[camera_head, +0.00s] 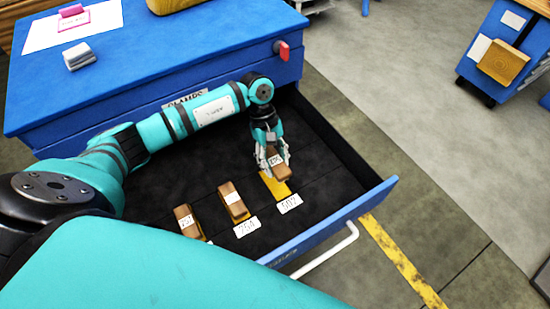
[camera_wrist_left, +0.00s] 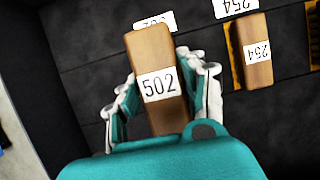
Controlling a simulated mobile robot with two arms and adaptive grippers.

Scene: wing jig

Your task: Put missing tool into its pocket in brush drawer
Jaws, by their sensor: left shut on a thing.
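My left gripper (camera_head: 272,150) is shut on a brown wooden block labelled 502 (camera_head: 279,162), which also shows between the fingers in the left wrist view (camera_wrist_left: 153,60). The block is over the yellow pocket (camera_head: 275,187) marked by the 502 label (camera_head: 289,203) in the open drawer (camera_head: 320,165). I cannot tell whether it touches the drawer floor. The block labelled 254 (camera_head: 233,200) lies in its pocket to the left, and another brown block (camera_head: 187,222) lies further left. My right gripper is not in view.
The drawer's blue front (camera_head: 330,222) and white handle (camera_head: 328,252) stick out over the floor. On the blue cabinet top (camera_head: 140,70) are a white sheet, a pink thing and a grey-white block (camera_head: 79,56). A blue cart (camera_head: 505,50) stands at right.

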